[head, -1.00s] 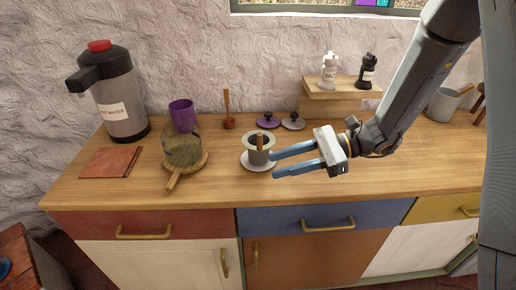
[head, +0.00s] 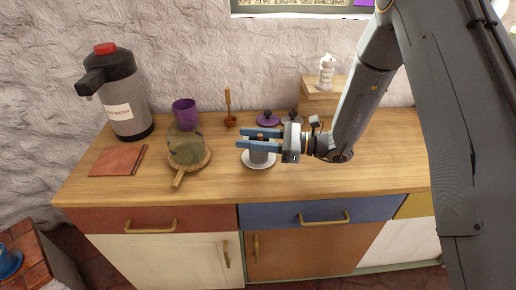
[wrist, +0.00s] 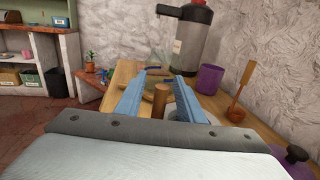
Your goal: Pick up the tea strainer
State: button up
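A wooden handle, which I take to be the tea strainer's (wrist: 160,101), rises from a grey cup (head: 258,158) on a white saucer (head: 245,164). The strainer's lower part is hidden in the cup. My gripper (head: 238,139) is level over the cup, with its blue fingers pointing left. In the wrist view, the fingers of my gripper (wrist: 160,78) are apart, with the upright handle between them and a gap visible beside it. I cannot tell whether either finger touches it.
A clear glass vessel (head: 184,146) on a round wooden board (head: 200,163) stands left of the cup. Behind are a purple cup (head: 184,107), a wooden-handled tool (head: 228,106) and a purple lid (head: 268,118). A hot water dispenser (head: 124,96) stands far left. The counter's front strip is clear.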

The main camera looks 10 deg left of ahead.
jog(key=shift+a, duration=0.45)
grip_shut()
